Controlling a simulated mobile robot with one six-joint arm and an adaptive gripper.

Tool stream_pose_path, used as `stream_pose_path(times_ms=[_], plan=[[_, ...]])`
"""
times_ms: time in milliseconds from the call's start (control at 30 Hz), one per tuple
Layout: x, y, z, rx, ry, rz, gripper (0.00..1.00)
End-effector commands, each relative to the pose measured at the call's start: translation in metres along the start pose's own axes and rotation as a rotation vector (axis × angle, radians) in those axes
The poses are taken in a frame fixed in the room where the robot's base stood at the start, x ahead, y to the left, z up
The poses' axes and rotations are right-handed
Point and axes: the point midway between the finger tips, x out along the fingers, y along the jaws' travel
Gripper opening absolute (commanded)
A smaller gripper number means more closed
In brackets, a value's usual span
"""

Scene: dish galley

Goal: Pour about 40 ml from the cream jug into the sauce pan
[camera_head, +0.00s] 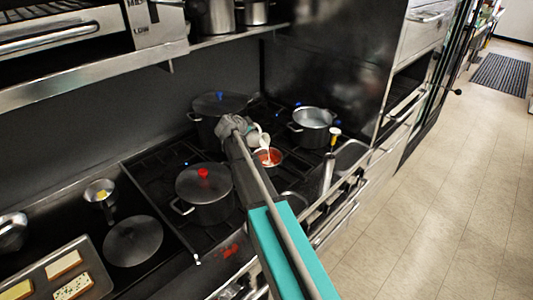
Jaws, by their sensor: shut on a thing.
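My gripper (246,132) is shut on the small white cream jug (256,138), which is partly hidden behind it. The jug is held over the cooktop beside and above the sauce pan (281,156). The pan is small and has red sauce in it. A white streak runs down from the jug to the red sauce and looks like cream pouring. The jug seems tilted toward the pan. The level inside the jug cannot be seen, and my arm hides part of the cooktop near the pan.
A lidded pot with a red knob (203,190) stands left of my arm. A dark blue-knobbed pot (217,104) is behind the gripper, and an open steel pot (313,126) is at right. A tray with bread slices (45,278) lies at lower left. Shelves overhang the back.

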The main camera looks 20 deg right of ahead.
Motion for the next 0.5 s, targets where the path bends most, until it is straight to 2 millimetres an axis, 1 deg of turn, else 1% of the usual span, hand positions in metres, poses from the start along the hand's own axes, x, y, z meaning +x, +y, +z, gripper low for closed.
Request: stream_pose_path(times_ms=[500], plan=[[-0.0014, 0.0011, -0.0032, 0.022, -0.002, -0.013, 0.0]])
